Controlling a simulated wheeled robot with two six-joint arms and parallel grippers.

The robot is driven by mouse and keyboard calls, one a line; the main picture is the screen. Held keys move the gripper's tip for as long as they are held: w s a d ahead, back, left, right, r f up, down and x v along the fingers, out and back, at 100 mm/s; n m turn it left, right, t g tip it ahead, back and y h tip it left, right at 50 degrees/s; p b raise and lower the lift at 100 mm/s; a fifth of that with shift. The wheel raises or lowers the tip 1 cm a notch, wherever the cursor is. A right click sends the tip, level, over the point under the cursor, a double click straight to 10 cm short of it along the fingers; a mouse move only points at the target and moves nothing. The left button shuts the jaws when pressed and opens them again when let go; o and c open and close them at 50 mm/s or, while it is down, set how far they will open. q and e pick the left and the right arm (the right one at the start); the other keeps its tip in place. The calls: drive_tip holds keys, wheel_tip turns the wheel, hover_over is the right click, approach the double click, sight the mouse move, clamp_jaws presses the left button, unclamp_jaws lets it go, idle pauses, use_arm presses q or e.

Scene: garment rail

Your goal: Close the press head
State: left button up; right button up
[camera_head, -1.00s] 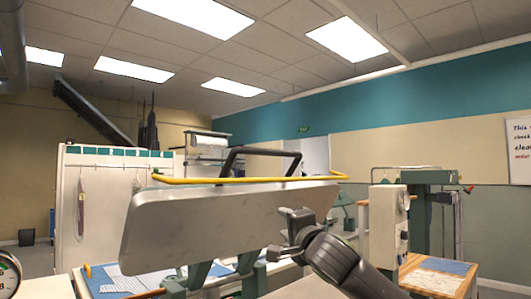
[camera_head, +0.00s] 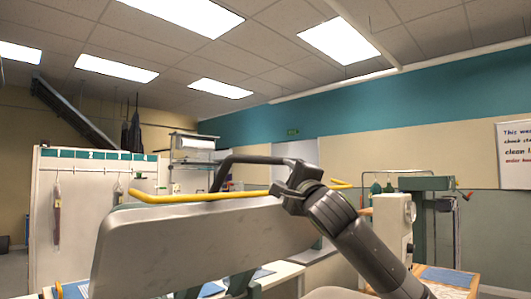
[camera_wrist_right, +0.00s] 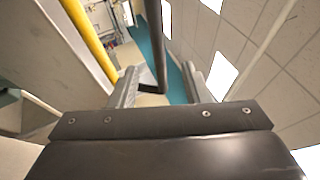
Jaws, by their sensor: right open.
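The press head (camera_head: 200,240) is a long pale grey slab, raised and tilted in the head view. A yellow rail (camera_head: 200,196) runs along its upper edge, and a black handle (camera_head: 232,160) arches above it. My right gripper (camera_head: 291,188) is at the right end of the handle, close to the yellow rail. In the right wrist view, the open fingers (camera_wrist_right: 160,85) have the black handle bar (camera_wrist_right: 155,35) between them. The yellow rail (camera_wrist_right: 90,40) and slab (camera_wrist_right: 55,50) are on the left there. Whether the fingers touch the bar is unclear. My left gripper is out of view.
A white partition with hanging items (camera_head: 85,215) stands behind on the left. A cream machine (camera_head: 392,235) and a table with a blue cloth (camera_head: 450,278) are at the right.

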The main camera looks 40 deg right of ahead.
sight(269, 161)
drive_tip(key=p+x, duration=0.7)
drive_tip(key=x, duration=0.6)
drive_tip(key=shift+w+p, duration=0.1)
drive_tip(key=shift+p, duration=0.3)
drive_tip(key=shift+w+d+r+p, duration=0.1)
drive_tip(key=shift+w+d+p, duration=0.25)
drive_tip(key=shift+w, duration=0.3)
clamp_jaws()
